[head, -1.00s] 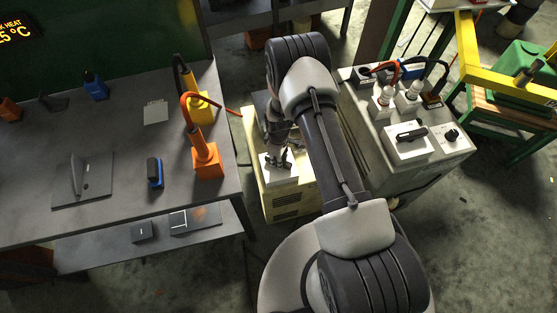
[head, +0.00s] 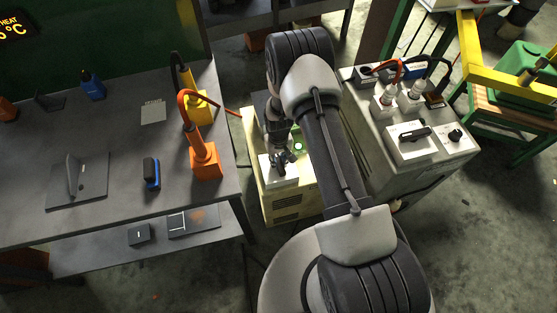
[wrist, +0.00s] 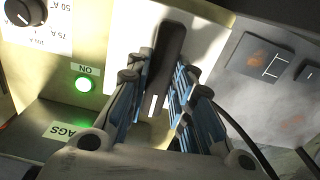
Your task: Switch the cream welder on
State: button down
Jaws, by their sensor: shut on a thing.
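The cream welder (head: 290,207) stands on the floor between the dark table and the grey cabinet. My gripper (head: 281,163) is over its top panel, reaching down from above. In the wrist view the black switch handle (wrist: 167,55) sits on a white plate, and my gripper (wrist: 158,100) is shut on it, with blue-padded fingers on both sides. Beside it a green lamp (wrist: 83,85) marked ON is lit; it also shows in the head view (head: 298,146). A black dial (wrist: 25,12) with amp marks is at the upper left. The fingers hide part of the switch plate.
The grey cabinet (head: 430,165) with plugs, cables and its own black switch (head: 414,134) stands close on the right. The dark table (head: 112,135) on the left holds an orange tool (head: 205,160) near its edge. Open floor lies at the lower right.

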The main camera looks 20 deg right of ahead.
aim_at(278, 161)
jog(key=shift+m, duration=0.5)
jog(key=c, duration=1.4)
grip_release()
notch_tip(278, 161, up, 12)
